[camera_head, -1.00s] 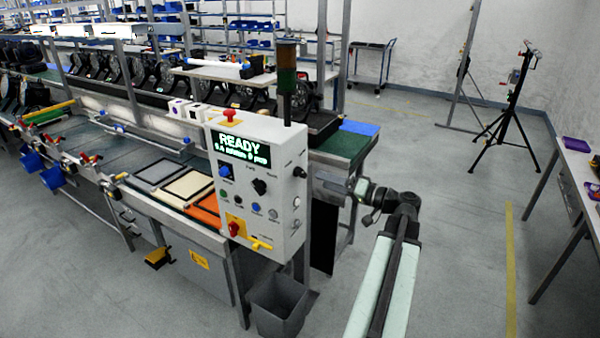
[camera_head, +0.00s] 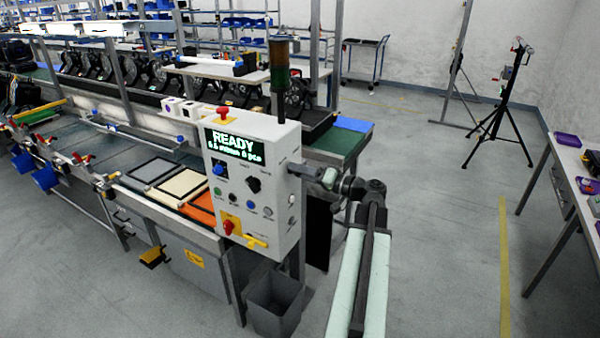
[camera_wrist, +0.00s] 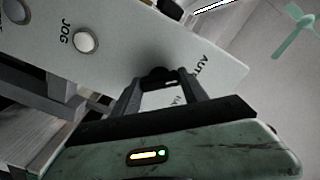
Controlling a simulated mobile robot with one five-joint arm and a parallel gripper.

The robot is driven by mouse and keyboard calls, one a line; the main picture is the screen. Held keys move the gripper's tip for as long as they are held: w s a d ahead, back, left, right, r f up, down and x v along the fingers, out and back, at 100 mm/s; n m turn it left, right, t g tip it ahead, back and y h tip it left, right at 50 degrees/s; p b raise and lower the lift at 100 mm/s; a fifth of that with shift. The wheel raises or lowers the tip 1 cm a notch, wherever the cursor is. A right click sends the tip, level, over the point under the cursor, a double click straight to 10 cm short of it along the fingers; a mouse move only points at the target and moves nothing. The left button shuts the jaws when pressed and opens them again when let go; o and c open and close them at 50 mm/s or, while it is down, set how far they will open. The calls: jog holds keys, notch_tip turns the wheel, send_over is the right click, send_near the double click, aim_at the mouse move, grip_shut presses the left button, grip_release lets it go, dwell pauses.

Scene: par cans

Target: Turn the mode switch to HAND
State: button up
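The mode switch is a black knob (camera_wrist: 158,74) on the side face of the white control box (camera_wrist: 135,35), with the lettering AUTO, partly cut off, beside it in the wrist view. A second label is partly hidden between my fingers. My gripper (camera_wrist: 162,84) is at this side face, its two fingers apart, one on each side of the knob. I cannot tell whether they touch it. In the head view my gripper (camera_head: 300,170) reaches the box's right side from the right and hides the switch.
A white JOG button (camera_wrist: 86,40) is on the same face. The box front has a READY display (camera_head: 232,146), a red knob (camera_head: 229,226) and a yellow handle (camera_head: 256,241). A grey bin (camera_head: 274,302) stands below.

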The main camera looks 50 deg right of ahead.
jog(key=shift+m, duration=0.4)
jog(key=shift+c, duration=0.4)
jog(key=shift+m, duration=7.5)
jog(key=o, duration=1.4)
jog(key=shift+s, duration=0.1)
